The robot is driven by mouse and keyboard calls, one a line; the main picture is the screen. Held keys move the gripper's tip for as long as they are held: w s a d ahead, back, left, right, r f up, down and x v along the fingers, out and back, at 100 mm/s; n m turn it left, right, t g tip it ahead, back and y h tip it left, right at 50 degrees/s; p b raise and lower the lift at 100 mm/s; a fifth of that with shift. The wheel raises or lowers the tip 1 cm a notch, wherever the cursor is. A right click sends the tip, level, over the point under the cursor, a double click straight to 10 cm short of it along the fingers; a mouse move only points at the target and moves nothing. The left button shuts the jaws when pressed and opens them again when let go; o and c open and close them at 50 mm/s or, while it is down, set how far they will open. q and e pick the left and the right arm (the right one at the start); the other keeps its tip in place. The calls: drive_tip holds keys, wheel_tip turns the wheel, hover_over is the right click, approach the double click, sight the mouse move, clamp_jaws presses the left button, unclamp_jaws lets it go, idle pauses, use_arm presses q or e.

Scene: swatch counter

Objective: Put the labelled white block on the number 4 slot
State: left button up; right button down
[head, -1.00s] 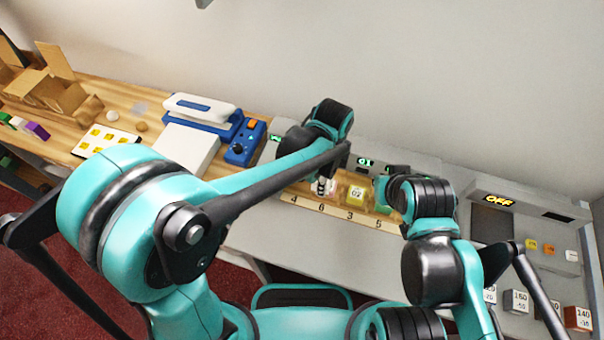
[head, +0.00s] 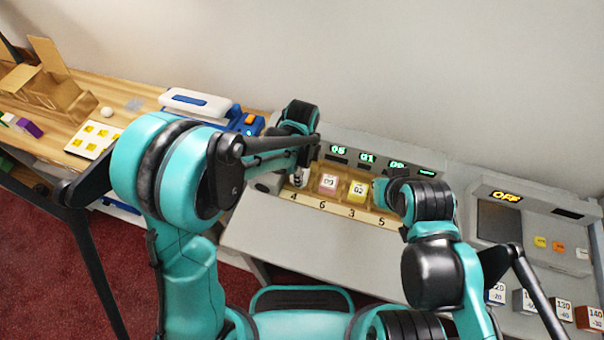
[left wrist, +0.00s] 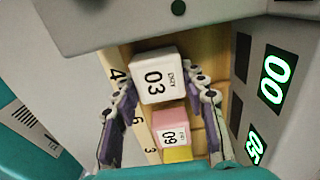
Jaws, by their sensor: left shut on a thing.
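The white block (left wrist: 155,78), labelled 03, is between the fingers of my left gripper (left wrist: 160,84), which is shut on it. In the left wrist view the block lines up with the number 4 (left wrist: 115,74) on the strip. In the head view a small part of the white block (head: 297,179) shows under the left gripper, behind the number 4 on the strip (head: 307,201). I cannot tell whether it touches the slot floor. My right gripper (head: 392,186) is by the right end of the strip, its fingers hidden by its arm.
A pink block (head: 328,183) stands behind number 6, beside the white block. A yellow block (head: 357,191) stands behind number 3. A grey panel with green displays (head: 367,157) rises behind the slots. A scale (head: 505,220) reading OFF stands at right.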

use_arm(q)
drive_tip(key=shift+f, duration=0.1)
drive_tip(key=o, duration=1)
drive_tip(key=shift+o, duration=0.2)
